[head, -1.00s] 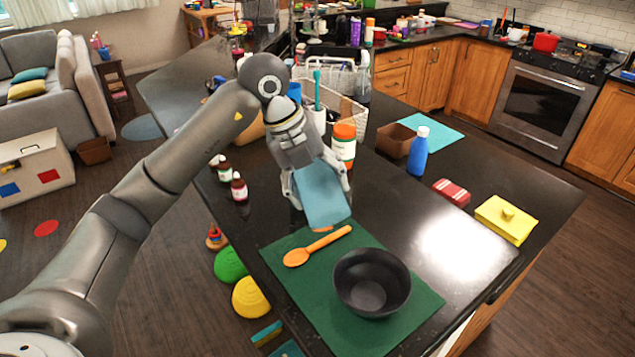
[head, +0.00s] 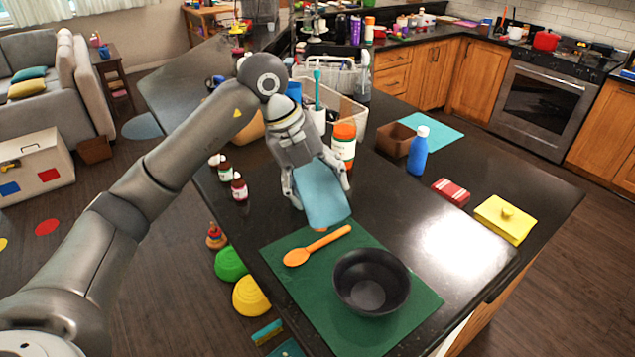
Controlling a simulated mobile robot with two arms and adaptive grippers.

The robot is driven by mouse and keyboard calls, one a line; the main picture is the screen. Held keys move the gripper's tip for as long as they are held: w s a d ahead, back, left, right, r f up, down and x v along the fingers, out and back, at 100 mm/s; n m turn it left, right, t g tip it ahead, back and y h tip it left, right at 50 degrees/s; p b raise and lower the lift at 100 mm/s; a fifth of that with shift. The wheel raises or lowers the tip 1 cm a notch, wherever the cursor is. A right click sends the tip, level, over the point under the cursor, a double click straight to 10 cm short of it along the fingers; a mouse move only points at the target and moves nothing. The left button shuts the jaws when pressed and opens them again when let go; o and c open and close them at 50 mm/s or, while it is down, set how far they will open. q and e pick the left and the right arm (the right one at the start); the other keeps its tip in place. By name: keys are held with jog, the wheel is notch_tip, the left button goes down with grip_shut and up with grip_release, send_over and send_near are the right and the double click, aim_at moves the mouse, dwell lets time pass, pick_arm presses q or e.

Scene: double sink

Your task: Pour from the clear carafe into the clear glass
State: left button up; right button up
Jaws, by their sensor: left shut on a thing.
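My left gripper (head: 318,188) points down over the dark counter, shut on a light-blue, flat-sided thing (head: 322,203). A finger shows on each side of it, and a little orange shows at its lower edge. I cannot tell whether it touches the counter. I cannot make out a clear carafe or a clear glass with certainty. My right gripper is not in view.
Near the gripper, a green mat (head: 415,320) bears a black bowl (head: 345,290) and an orange spoon (head: 318,246). An orange-and-white jar (head: 343,145) stands close behind the gripper.

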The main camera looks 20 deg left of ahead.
pick_arm(q)
jog(key=shift+r, duration=0.1)
dwell(0.5)
dwell(0.3)
